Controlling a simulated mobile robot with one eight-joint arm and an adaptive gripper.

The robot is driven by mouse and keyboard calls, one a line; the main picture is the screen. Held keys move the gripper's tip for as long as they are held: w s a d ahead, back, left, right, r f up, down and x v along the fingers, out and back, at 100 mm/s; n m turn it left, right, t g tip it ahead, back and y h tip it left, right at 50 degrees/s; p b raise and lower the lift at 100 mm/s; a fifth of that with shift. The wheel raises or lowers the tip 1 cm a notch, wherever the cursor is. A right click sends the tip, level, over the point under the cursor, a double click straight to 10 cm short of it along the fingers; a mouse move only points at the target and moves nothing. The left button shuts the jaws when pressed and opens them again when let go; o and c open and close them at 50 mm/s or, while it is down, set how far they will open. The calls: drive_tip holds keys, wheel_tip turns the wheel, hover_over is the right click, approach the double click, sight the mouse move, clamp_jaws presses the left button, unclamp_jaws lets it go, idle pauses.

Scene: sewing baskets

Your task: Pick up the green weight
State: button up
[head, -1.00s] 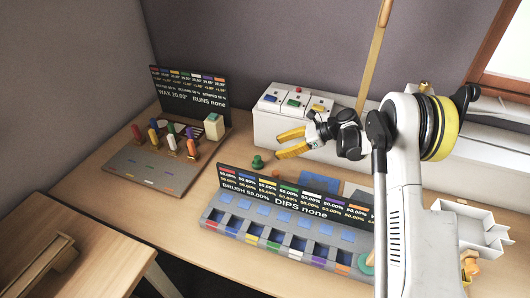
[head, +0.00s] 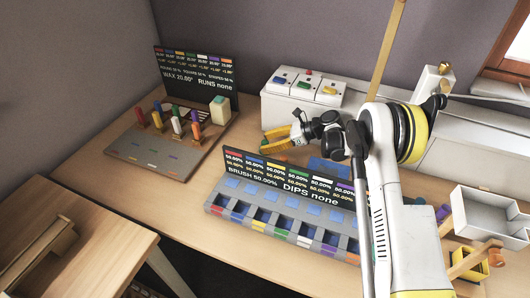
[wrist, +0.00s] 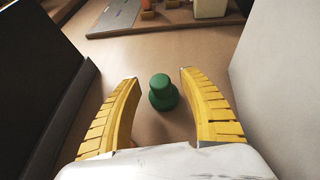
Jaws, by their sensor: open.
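The green weight (wrist: 162,93) is a small knobbed piece standing upright on the wooden table in the wrist view. My gripper (wrist: 160,75) is open and empty, with the weight roughly centred in the gap. In the head view my gripper (head: 266,141) is low over the table, behind the display board with several coloured slots. The weight is hard to make out there, hidden by the gripper and board.
The slotted unit's dark display board (head: 290,180) stands close in front of the gripper. A white box with coloured switches (head: 303,88) is just behind it. A rack with several coloured pegs (head: 155,160) stands at left. Open white trays (head: 485,215) lie at right.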

drive_tip(key=shift+w+a+f, duration=0.1)
drive_tip(key=shift+a+f, duration=0.15)
drive_tip(key=shift+a, duration=0.15)
drive_tip(key=shift+r, duration=0.1)
clamp_jaws()
